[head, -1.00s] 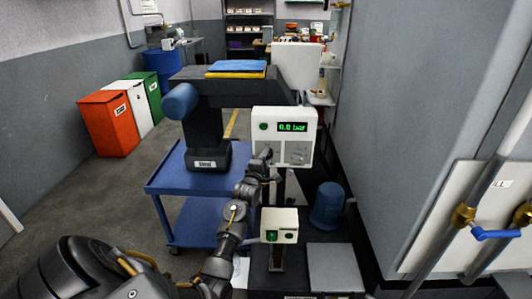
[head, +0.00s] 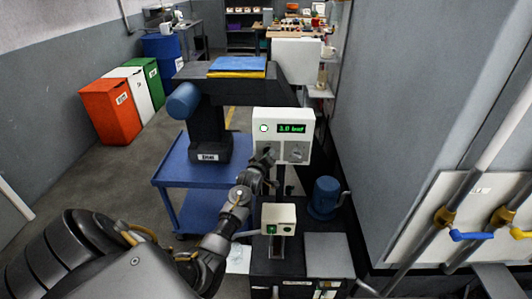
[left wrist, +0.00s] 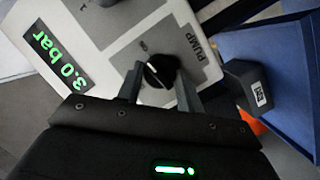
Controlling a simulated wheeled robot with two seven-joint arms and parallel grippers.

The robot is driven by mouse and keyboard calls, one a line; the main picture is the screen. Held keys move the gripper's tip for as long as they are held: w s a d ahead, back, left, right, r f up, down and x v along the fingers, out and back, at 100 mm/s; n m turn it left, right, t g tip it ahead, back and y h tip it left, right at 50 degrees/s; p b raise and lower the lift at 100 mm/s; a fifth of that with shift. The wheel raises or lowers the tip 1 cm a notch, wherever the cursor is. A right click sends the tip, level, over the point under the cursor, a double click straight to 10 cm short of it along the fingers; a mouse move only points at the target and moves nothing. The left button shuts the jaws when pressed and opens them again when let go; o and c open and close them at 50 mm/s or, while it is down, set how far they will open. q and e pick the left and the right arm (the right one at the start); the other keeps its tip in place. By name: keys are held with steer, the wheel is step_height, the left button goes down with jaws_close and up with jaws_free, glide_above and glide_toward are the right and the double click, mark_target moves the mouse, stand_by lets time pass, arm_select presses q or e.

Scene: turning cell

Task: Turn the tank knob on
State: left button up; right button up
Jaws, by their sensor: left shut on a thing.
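My left gripper (head: 268,161) reaches the panel's lower left. In the left wrist view its two fingers (left wrist: 161,84) are shut on a black knob (left wrist: 160,70) with a white pointer line, on a grey plate marked PUMP. A second knob (head: 297,153) sits at the panel's lower right, untouched; its label is not readable. My right gripper is not in view.
A small white box (head: 279,219) with green-lit controls stands below the panel. A blue motor (head: 326,196) is on the right, near a grey wall with pipes and a blue-handled valve (head: 470,236). A blue cart (head: 185,176) stands left of the panel.

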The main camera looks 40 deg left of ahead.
arm_select(q)
steer(key=shift+d+m+g+p, duration=0.1)
steer(key=shift+m+g+p, duration=0.2)
steer(key=shift+m+p, duration=0.45)
steer(key=shift+f+m, duration=0.1)
steer(key=shift+m, duration=0.15)
steer(key=o, duration=1)
steer(key=b+v, duration=0.1)
steer(key=v, duration=0.9)
steer(key=shift+s+d+b, duration=0.25)
steer(key=shift+s+b, duration=0.05)
